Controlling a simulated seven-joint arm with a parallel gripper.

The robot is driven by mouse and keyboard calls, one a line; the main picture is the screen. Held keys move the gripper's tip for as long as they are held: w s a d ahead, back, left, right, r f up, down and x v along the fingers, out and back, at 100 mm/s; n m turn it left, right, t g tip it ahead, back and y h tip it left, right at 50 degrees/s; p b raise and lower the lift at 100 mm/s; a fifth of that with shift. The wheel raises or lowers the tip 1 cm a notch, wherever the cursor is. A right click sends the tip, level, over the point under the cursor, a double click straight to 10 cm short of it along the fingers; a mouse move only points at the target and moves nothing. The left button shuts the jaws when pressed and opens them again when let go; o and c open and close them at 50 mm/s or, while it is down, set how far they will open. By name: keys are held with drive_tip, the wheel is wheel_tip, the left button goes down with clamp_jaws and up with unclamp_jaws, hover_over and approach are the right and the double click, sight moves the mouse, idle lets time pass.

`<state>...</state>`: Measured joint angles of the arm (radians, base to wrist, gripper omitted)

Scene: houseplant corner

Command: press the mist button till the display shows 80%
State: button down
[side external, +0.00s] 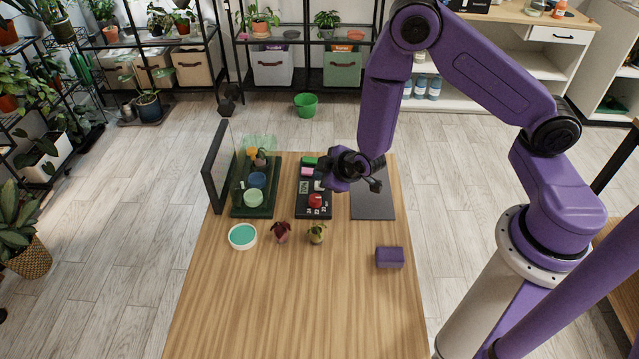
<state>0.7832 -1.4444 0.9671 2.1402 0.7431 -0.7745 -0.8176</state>
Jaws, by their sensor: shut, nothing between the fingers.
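A dark control panel (301,207) lies on the wooden table. A round red button (316,201) stands on it, with small white markings in front. A small pale display (304,187) is on the panel's left part; its figure is too small to read. I cannot tell from here which label marks the mist button. My gripper (329,184) is shut and empty above the panel's back right part, behind and slightly right of the red button. It looks apart from the red button. My gripper hides part of the panel.
A green tray (236,206) with pots stands left of the panel, beside an upright dark-framed pane (215,165). A dark grey mat (372,207) lies right. In front are a teal-filled bowl (243,237), two small plants (281,232) (317,232) and a purple block (389,257). The table's front is clear.

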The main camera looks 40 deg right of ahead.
drive_tip(key=shift+f, duration=0.15)
idle(0.7)
drive_tip(key=shift+f, duration=0.3)
drive_tip(key=shift+f, duration=0.5)
idle(0.8)
drive_tip(key=shift+r, duration=0.95)
drive_tip(key=shift+r, duration=0.1)
drive_tip(key=shift+r, duration=2.4)
